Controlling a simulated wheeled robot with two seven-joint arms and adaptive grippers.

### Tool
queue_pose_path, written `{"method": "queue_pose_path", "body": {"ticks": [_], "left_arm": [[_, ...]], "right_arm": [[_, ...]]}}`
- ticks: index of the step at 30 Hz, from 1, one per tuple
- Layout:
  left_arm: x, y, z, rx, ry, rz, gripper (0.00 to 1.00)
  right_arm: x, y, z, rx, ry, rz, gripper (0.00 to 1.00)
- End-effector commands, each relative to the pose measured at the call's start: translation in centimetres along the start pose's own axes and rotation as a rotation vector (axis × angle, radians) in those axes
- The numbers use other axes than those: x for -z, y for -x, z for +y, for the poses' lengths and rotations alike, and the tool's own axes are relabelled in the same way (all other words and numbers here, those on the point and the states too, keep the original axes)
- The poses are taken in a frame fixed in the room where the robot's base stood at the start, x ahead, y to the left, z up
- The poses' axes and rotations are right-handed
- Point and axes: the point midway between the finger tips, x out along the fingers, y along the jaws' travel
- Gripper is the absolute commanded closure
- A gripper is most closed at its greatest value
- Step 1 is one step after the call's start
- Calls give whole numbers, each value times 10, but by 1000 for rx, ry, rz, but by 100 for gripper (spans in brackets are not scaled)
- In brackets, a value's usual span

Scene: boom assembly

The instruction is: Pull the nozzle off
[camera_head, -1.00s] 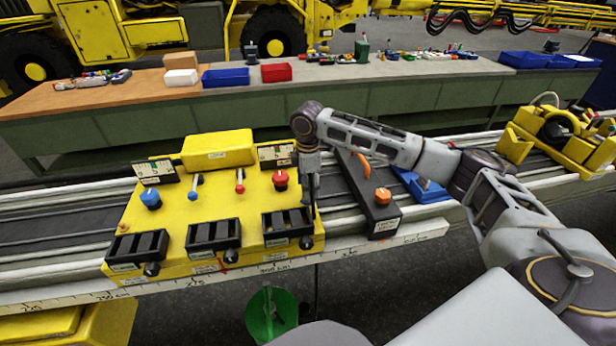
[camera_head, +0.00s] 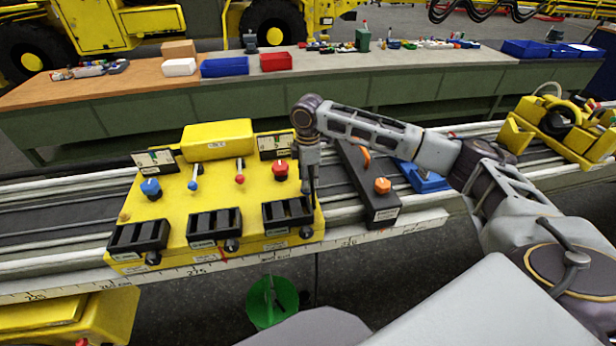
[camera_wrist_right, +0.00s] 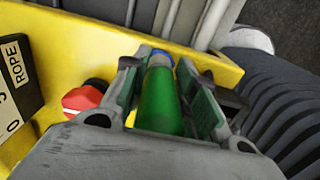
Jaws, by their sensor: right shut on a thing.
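A green tapered cylinder with a blue end (camera_wrist_right: 160,95), which looks like the nozzle, sits between the fingers of my right gripper (camera_wrist_right: 160,72) in the right wrist view. The fingers are shut on its sides. In the head view my right gripper (camera_head: 312,190) points down at the right edge of the yellow control console (camera_head: 210,170). The cylinder is not clear there, and I cannot tell what it is attached to. My left gripper is not in view.
A red knob (camera_head: 280,169) is just left of my right gripper. A black box with an orange knob (camera_head: 382,207) stands to its right. A green bucket (camera_head: 272,302) is on the floor in front. A long bench (camera_head: 300,100) with bins is behind.

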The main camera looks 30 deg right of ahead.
Motion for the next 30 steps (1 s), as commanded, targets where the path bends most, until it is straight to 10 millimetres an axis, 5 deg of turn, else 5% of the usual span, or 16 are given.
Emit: {"method": "queue_pose_path", "body": {"ticks": [5,30], "left_arm": [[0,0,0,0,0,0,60],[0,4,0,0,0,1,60]], "right_arm": [[0,0,0,0,0,0,100],[0,4,0,-1,0,1,100]]}}
